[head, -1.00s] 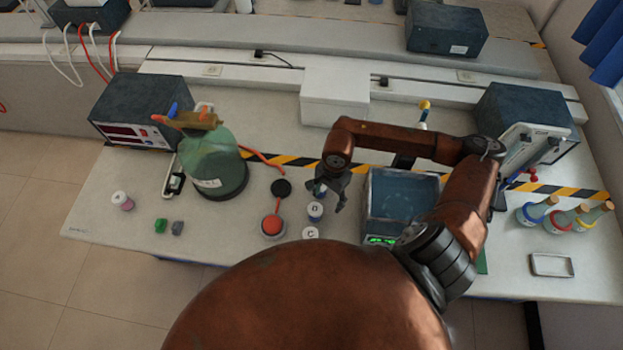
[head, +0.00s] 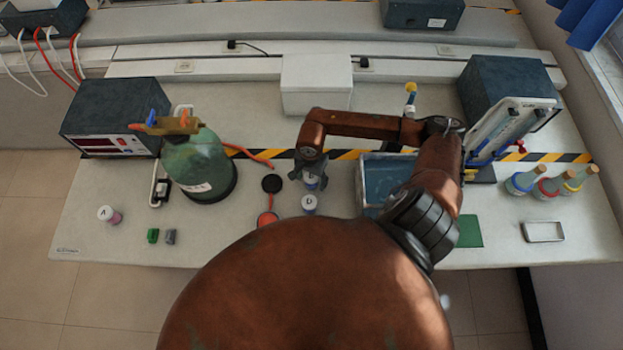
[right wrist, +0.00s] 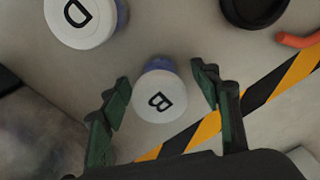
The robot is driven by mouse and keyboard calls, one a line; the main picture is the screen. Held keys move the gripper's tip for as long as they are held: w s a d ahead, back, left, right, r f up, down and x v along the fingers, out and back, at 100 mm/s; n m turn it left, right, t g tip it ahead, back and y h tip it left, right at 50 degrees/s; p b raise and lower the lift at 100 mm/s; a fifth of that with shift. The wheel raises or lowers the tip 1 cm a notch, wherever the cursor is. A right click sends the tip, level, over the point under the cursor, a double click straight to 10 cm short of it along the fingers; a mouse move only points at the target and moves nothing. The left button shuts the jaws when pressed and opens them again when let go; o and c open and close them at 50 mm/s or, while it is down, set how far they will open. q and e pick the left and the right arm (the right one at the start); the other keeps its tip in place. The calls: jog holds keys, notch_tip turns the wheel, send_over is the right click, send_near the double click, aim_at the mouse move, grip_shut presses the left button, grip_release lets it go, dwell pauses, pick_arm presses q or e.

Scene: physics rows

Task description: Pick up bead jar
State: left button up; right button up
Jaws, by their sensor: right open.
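A small jar with a white lid marked B (right wrist: 160,97) and a bluish body stands upright on the bench. In the right wrist view it sits between the two open fingers of my right gripper (right wrist: 160,80), with a visible gap on each side. In the head view my right gripper (head: 309,178) points down over this jar (head: 311,182), which is partly hidden. A similar jar marked D (head: 309,203) stands just in front of it and also shows in the right wrist view (right wrist: 80,20). A pinkish jar marked A (head: 108,215) stands at the far left. My left gripper is not in view.
A black round disc (head: 272,184) and a red-topped item (head: 268,218) lie left of the jars. A green bottle (head: 198,168) stands further left. A blue-filled tray (head: 362,187) is close on the right, partly behind my arm.

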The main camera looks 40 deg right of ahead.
jog(key=shift+f, duration=0.2)
jog(key=c, duration=0.8)
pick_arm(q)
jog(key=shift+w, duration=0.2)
pick_arm(e)
jog(key=c, duration=0.5)
jog(key=shift+r, duration=0.15)
jog(key=shift+c, duration=0.2)
